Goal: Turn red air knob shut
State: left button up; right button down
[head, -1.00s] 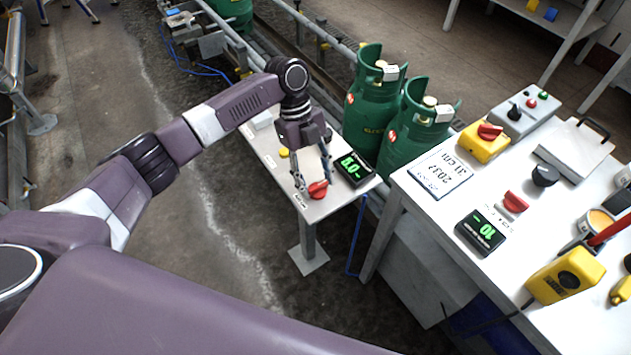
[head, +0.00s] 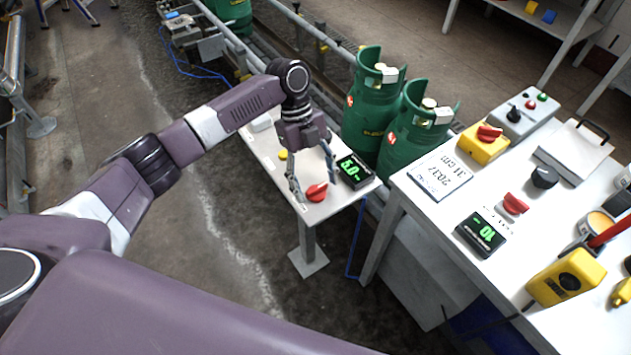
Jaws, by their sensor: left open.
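A red knob (head: 317,192) sits near the front edge of a small white table (head: 338,201). My left gripper (head: 313,184) is open above it, with one finger to the left of the knob and the other to its upper right. The fingers look clear of the knob, though the exact gap is hard to judge. A black display (head: 355,169) with green digits lies just right of the knob. Another red knob (head: 515,203) sits on the larger white table (head: 405,187) at the right. My right gripper is out of view.
A yellow button (head: 283,154) lies on the small table. The larger table holds a yellow box with a red switch (head: 490,133), another display (head: 481,233) and a yellow device (head: 566,277).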

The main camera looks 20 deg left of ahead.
pick_arm(q)
jog(key=shift+r, duration=0.1)
jog(key=v, duration=1.1)
jog(key=shift+r, duration=0.4)
jog(key=shift+w+a, duration=0.1)
jog(key=shift+w, duration=0.05)
